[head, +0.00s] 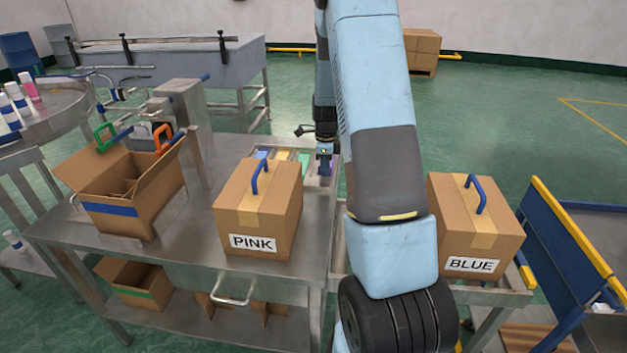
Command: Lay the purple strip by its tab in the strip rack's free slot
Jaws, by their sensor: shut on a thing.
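My gripper (325,152) points down over the right end of the strip rack (315,181), at the back of the steel table. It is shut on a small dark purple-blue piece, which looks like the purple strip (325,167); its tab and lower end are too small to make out. Blue (262,154), yellow (282,156) and green (304,158) strips lie side by side in the rack, left of my gripper. The PINK box hides the rack's front part. I cannot tell whether the held strip touches the rack.
A closed PINK box (258,215) with a blue handle stands in front of the rack. An open carton (130,200) stands at left, near a grey machine (185,105). A BLUE box (472,230) stands right of my arm. A blue-yellow panel (565,240) stands far right.

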